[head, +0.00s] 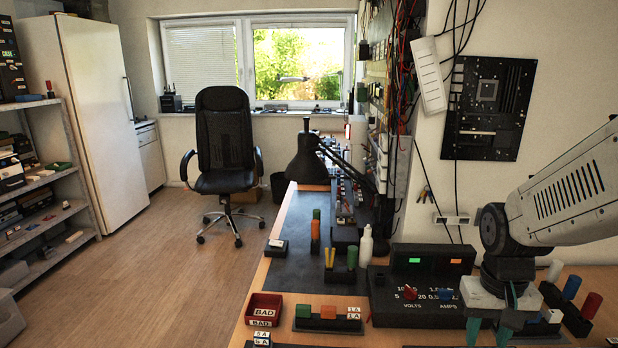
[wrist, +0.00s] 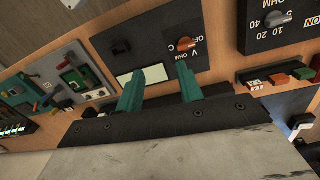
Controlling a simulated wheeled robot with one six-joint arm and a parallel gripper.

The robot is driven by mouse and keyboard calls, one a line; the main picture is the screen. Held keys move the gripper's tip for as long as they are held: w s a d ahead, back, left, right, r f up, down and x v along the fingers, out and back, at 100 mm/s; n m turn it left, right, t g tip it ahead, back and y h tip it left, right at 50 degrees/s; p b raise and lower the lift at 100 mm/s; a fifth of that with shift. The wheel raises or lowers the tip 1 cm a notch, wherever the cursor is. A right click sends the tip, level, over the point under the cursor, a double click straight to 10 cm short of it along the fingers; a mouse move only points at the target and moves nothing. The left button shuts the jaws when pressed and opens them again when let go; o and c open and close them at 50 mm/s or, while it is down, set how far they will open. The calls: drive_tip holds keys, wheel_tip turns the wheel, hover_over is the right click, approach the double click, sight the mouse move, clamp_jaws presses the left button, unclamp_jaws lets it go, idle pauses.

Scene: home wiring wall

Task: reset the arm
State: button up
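My gripper (head: 489,332) is at the lower right of the head view, pointing down in front of the right part of a black supply box (head: 400,312) with VOLTS and AMPS knobs. In the wrist view, the two teal fingers of my gripper (wrist: 160,85) stand apart with nothing held between them. Beyond the fingertips is a black meter panel (wrist: 148,45) with a pale display and an orange-tipped knob marked V and OHM. My arm comes in from the right edge of the head view.
A red BAD tray (head: 263,309), a block holder (head: 328,324) and a white bottle (head: 366,246) stand on the bench left of the box. A black lamp (head: 308,160) stands further back. Coloured cylinders (head: 571,288) stand right of my gripper. An office chair (head: 225,150) is on open floor.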

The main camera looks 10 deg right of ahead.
drive_tip(key=s+a+r+n+t, duration=0.1)
drive_tip(key=s+a+r+n, duration=0.1)
drive_tip(key=a+r, duration=0.3)
drive_tip(key=s+a+r+n, duration=0.2)
drive_tip(key=s+a+r, duration=0.3)
drive_tip(key=a+r, duration=0.1)
drive_tip(key=shift+s+r+t+y, duration=0.25)
drive_tip(key=shift+r+t+y, duration=0.05)
drive_tip(key=shift+r+t, duration=0.1)
